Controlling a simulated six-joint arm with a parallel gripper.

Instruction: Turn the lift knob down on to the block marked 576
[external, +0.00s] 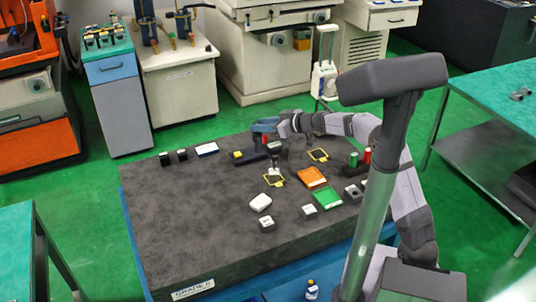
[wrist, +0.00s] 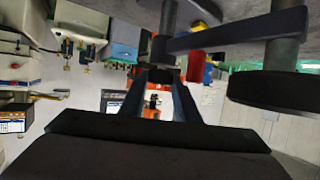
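My gripper (external: 263,127) is at the back of the dark granite table, above and beside a small dark stand (external: 248,156) with a yellow part. A small red upright piece (external: 265,139), possibly the lift knob, shows just below the gripper. In the wrist view a red cylinder (wrist: 195,66) is right of the fingertips (wrist: 162,76), beside a dark post and bar (wrist: 230,36) with a thick black disc (wrist: 268,92). I cannot tell whether the fingers touch anything. A small pale block (external: 274,171) sits beneath the stand's head, at a yellow square. The marking 576 is not readable.
White-topped blocks (external: 267,224) (external: 308,211) stand towards the front, near a white rounded piece (external: 260,202). Orange (external: 312,177) and green (external: 327,198) flat cases lie to the right. The table's left front is clear.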

